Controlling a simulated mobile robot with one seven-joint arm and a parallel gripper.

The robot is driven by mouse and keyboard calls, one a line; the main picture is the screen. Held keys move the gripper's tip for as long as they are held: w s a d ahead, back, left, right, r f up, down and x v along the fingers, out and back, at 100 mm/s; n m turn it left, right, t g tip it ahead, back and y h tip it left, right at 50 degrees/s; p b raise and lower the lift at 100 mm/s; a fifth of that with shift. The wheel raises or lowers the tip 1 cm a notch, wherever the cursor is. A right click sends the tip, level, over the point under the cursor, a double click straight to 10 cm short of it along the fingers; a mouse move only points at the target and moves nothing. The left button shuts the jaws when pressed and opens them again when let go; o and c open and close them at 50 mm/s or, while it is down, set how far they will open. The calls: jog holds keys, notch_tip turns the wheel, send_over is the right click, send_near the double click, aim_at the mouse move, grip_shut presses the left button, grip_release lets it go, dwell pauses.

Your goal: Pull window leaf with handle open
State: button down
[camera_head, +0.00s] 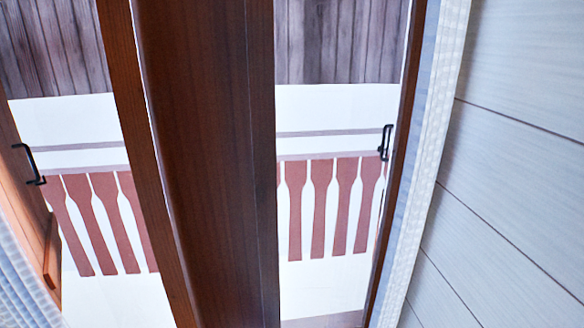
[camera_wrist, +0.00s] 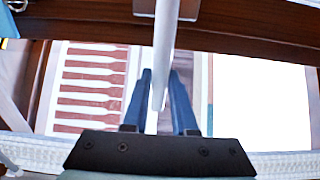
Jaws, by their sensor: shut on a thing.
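My gripper (camera_wrist: 162,75) shows in the wrist view, its two blue fingers on either side of a pale grey bar (camera_wrist: 166,40). The bar runs down from a wooden frame at the top and looks like a handle; its lower end lies between the fingers. The gripper is shut on it. In the head view, one black handle (camera_head: 386,142) is on the right window's edge. Another black handle (camera_head: 29,164) is on the wooden leaf (camera_head: 30,215) at far left. My gripper does not show in the head view, so I cannot tell which handle it holds.
A broad dark wooden post (camera_head: 205,150) stands in the middle of the head view. White panelled wall (camera_head: 510,170) fills the right side. A pale curtain (camera_head: 425,160) hangs beside the right window. Red-brown balcony slats (camera_head: 320,210) show beyond the glass.

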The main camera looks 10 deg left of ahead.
jog(key=shift+s+d+n+g+y, duration=0.15)
jog(key=shift+s+d+g, duration=0.05)
jog(key=shift+d, duration=0.4)
jog(key=shift+s+d+n+g+y, duration=0.15)
jog(key=shift+s+d+g, duration=0.05)
jog(key=shift+d, duration=0.35)
jog(key=shift+d+p, duration=0.1)
jog(key=shift+p, duration=0.2)
jog(key=d, duration=0.1)
jog(key=s+d+n+g, duration=0.1)
jog(key=d, duration=0.1)
jog(key=shift+y, duration=0.3)
